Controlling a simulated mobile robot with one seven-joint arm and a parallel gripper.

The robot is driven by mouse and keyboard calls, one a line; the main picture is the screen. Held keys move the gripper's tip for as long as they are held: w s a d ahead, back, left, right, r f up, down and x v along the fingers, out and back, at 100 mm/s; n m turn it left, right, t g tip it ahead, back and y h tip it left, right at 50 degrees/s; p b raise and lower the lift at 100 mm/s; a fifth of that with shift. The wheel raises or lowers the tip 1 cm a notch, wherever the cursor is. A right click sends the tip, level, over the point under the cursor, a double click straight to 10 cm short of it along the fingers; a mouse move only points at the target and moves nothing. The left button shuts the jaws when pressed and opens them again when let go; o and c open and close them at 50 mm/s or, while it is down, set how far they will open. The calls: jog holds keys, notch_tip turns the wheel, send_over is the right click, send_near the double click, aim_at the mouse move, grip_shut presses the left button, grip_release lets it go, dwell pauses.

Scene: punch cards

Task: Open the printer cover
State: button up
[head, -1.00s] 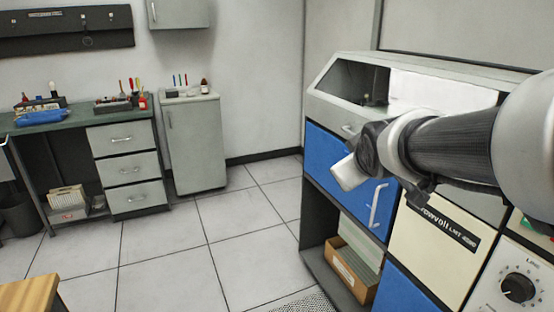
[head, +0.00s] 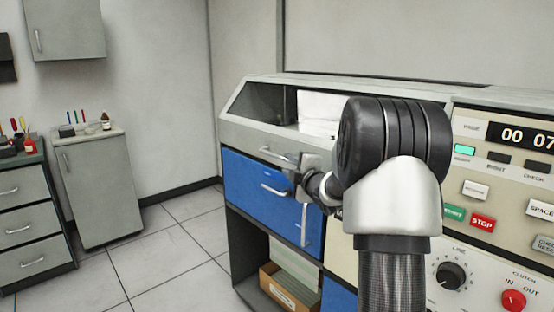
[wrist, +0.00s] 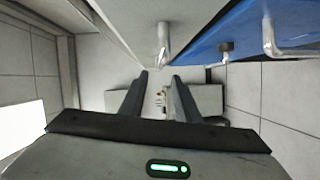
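The printer is the grey-topped machine with a sloped window; its grey front cover strip (head: 240,133) carries a metal bar handle (head: 277,156). In the wrist view the grey cover (wrist: 195,18) is at the top and its handle (wrist: 163,45) is seen nearly end-on. My gripper (head: 298,176) is at the front of the machine, close to the right end of that handle; my arm partly hides this area. In the wrist view my gripper (wrist: 160,76) has its two fingers apart with nothing between them. The handle lies just beyond the fingertips, roughly in line with the gap.
Below the cover is a blue panel (head: 245,185) with its own handles, one (head: 273,190) close to my gripper. Under it, an open shelf holds a cardboard box (head: 290,289). A control panel with a red STOP button (head: 482,223) is at right. The floor at left is clear.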

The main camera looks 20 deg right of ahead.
aim_at(280, 158)
jog(key=w, duration=1)
jog(key=shift+d+f, duration=0.1)
jog(key=shift+f, duration=0.25)
grip_shut()
